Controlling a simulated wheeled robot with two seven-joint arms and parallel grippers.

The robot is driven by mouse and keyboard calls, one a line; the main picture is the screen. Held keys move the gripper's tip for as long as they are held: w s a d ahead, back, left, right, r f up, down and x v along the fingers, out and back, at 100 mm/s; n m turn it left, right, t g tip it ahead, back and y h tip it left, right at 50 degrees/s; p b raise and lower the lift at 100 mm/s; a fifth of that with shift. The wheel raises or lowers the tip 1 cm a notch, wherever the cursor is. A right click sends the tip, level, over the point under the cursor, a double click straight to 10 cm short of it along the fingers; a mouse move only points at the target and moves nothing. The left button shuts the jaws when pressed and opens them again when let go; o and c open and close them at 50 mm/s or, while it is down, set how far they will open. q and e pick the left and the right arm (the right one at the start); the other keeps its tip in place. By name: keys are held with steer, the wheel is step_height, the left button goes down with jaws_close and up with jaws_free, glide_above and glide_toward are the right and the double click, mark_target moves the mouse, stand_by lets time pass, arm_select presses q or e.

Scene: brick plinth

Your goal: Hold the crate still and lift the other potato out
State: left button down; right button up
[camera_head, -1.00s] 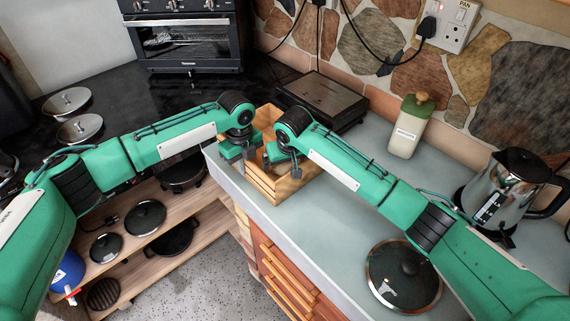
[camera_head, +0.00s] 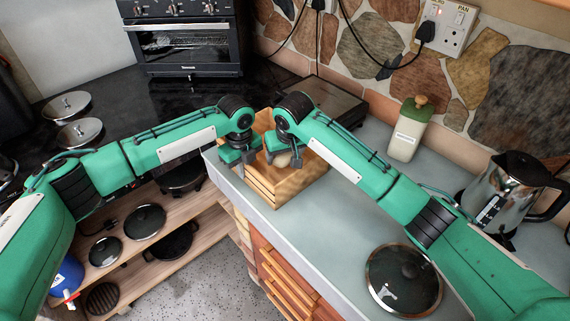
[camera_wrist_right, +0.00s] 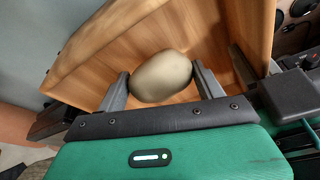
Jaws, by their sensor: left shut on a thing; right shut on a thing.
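The wooden slatted crate (camera_head: 292,185) stands on the grey counter, near its left edge. My left gripper (camera_head: 244,168) is at the crate's left wall and is shut on it; its fingertips are mostly hidden. My right gripper (camera_head: 284,162) is over the crate, shut on a pale, rounded potato (camera_head: 283,160). In the right wrist view the potato (camera_wrist_right: 161,77) sits between the two fingers, with the crate's wooden walls (camera_wrist_right: 110,45) around and behind it. The crate's floor is largely hidden by my arms in the head view.
A dark flat appliance (camera_head: 322,98) stands behind the crate. A white bottle with a green top (camera_head: 407,130), a kettle (camera_head: 507,190) and a glass lid (camera_head: 403,278) are to the right. Open counter lies between the crate and the lid.

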step_height(320, 180, up, 5)
steer(key=shift+r, duration=0.1)
arm_select(q)
steer(key=c, duration=1.5)
jaws_free()
step_height(320, 180, up, 12)
steer(key=shift+f, duration=0.1)
